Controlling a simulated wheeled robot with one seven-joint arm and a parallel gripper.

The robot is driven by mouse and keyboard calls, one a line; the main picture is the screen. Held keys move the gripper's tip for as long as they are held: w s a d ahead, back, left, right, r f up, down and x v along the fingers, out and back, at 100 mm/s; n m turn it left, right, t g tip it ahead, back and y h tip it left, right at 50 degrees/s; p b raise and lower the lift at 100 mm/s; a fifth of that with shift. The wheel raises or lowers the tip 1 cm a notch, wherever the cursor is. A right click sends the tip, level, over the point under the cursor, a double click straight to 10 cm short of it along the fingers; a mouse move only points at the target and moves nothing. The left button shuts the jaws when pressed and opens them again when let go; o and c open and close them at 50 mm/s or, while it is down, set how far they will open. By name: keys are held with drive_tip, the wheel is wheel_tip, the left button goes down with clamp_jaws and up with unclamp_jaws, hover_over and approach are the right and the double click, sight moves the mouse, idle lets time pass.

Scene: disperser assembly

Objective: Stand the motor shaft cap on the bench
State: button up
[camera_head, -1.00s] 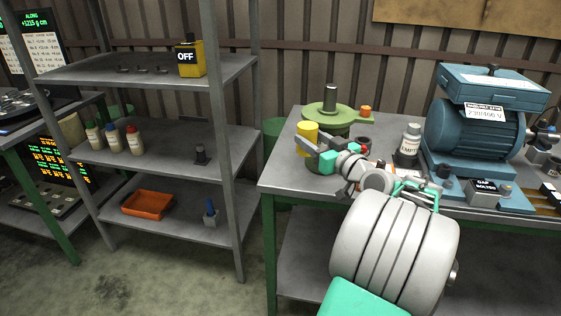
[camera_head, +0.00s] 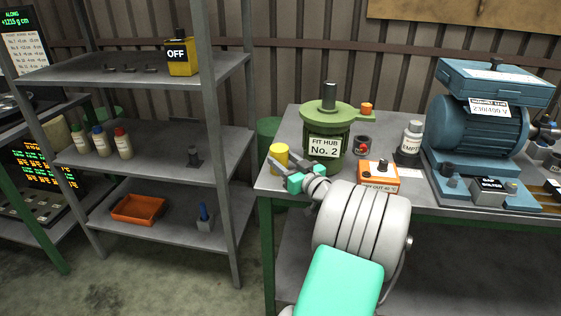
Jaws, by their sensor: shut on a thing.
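The motor shaft cap looks to be the yellow cylinder (camera_head: 280,155), upright over the left front part of the grey bench (camera_head: 268,184). My gripper (camera_head: 281,167) has its dark fingers at the cap and is shut on it. The fingers and the teal gripper body hide part of the cap's lower side. I cannot tell whether its bottom touches the bench top.
A green hub marked No. 2 (camera_head: 325,146) stands close behind and right of the cap. An orange box (camera_head: 378,178), a grey bottle (camera_head: 411,139) and a blue motor (camera_head: 476,130) are farther right. A grey shelf rack (camera_head: 165,143) stands left, across a gap.

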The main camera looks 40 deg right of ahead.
drive_tip(key=shift+f, duration=0.2)
drive_tip(key=o, duration=1.4)
drive_tip(key=shift+r, duration=0.1)
drive_tip(key=shift+c, duration=0.2)
drive_tip(key=shift+r+p, duration=0.3)
drive_tip(key=s+a+b, duration=0.1)
drive_tip(key=s+b, duration=0.1)
drive_tip(key=s, duration=0.9)
drive_tip(key=shift+s+a+f, duration=0.2)
drive_tip(key=shift+s+a, duration=0.15)
drive_tip(key=shift+s, duration=0.05)
